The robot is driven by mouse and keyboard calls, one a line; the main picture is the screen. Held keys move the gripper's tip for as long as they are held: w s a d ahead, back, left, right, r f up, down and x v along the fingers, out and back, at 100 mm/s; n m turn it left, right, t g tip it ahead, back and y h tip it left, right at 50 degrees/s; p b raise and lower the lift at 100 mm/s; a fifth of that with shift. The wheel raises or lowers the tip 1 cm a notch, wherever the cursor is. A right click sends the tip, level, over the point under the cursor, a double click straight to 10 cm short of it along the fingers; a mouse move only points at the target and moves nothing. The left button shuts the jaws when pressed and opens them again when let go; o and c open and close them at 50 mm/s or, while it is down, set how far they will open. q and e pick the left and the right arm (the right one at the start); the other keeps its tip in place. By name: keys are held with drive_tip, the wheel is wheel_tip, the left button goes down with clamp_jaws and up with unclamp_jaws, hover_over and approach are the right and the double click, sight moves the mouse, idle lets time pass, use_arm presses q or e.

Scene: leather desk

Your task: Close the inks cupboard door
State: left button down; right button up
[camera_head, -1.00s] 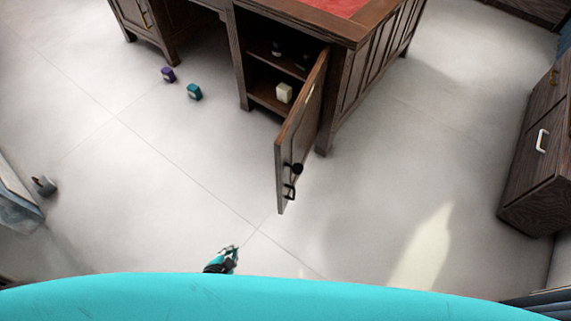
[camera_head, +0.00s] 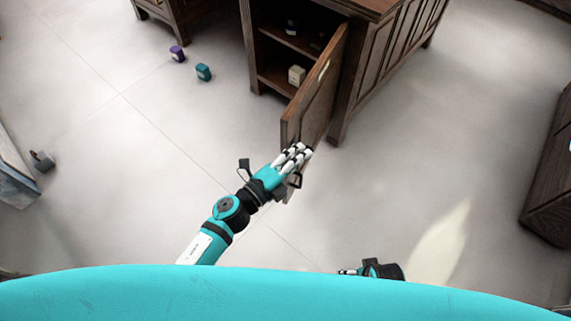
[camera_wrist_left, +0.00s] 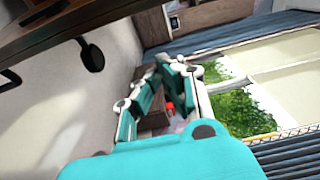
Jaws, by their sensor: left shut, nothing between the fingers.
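The brown wooden cupboard door (camera_head: 318,90) stands open from the desk's front and juts toward me in the head view. My left gripper (camera_head: 303,150) is shut and empty at the door's lower free end and covers part of it, including the knob area. I cannot tell whether it touches the door. In the left wrist view, the shut fingers (camera_wrist_left: 165,68) are in the middle, with a dark wooden edge (camera_wrist_left: 60,25) at the upper left. My right gripper (camera_head: 347,271) is low in the head view, mostly hidden, far from the door.
The open cupboard holds a cream box (camera_head: 296,75) and small bottles (camera_head: 291,27). A purple bottle (camera_head: 177,53) and a teal bottle (camera_head: 203,72) lie on the floor at left. A dark cabinet (camera_head: 550,170) stands at right. The floor around the door is clear.

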use_arm(q)
drive_tip(key=shift+w+a, duration=0.5)
drive_tip(key=shift+w, duration=0.4)
drive_tip(key=shift+w+a, duration=0.45)
drive_tip(key=shift+w, duration=0.4)
drive_tip(key=shift+a, duration=0.1)
